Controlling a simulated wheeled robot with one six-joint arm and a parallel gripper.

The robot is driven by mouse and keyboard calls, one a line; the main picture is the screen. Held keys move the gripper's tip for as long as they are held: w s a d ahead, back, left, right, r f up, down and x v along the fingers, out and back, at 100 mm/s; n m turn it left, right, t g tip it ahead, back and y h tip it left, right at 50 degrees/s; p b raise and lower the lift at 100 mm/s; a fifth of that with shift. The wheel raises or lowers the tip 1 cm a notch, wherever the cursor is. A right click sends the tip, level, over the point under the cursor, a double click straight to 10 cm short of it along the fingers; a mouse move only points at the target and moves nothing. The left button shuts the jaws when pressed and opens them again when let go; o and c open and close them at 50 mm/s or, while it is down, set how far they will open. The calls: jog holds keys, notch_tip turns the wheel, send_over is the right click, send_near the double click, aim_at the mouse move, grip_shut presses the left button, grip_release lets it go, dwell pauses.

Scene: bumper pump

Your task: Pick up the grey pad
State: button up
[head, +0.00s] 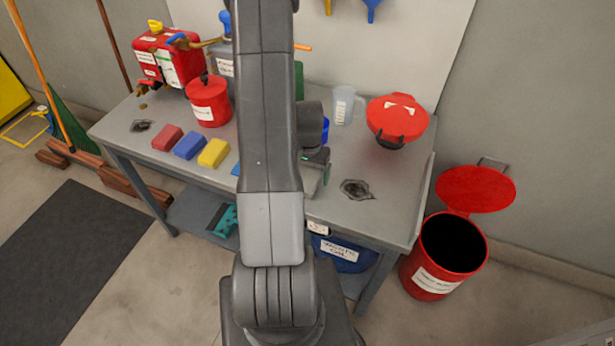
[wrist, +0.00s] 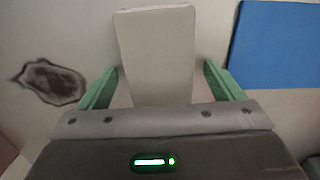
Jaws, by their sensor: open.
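The grey pad (wrist: 155,50) is a pale, flat rectangular block in the wrist view. It lies on the grey bench top, with its near end running down between the fingers. My gripper (wrist: 160,72) has two green fingers spread open, one on each side of the pad, with a gap on both sides. Nothing is held. In the head view my gripper (head: 318,172) is low over the bench, partly covered by my arm. The grey pad cannot be made out there.
A blue pad (wrist: 278,45) lies right of the grey pad in the wrist view, and a dark stain (wrist: 50,82) lies left. On the bench (head: 395,220) stand red (head: 167,138), blue (head: 190,146) and yellow (head: 213,153) blocks, a red can (head: 207,102) and a clear jug (head: 343,105).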

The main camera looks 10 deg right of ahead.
aim_at(308, 174)
jog(key=c, duration=1.1)
jog(key=shift+o, duration=0.2)
jog(key=shift+r, duration=0.1)
notch_tip(308, 174, up, 10)
jog(key=b, duration=0.1)
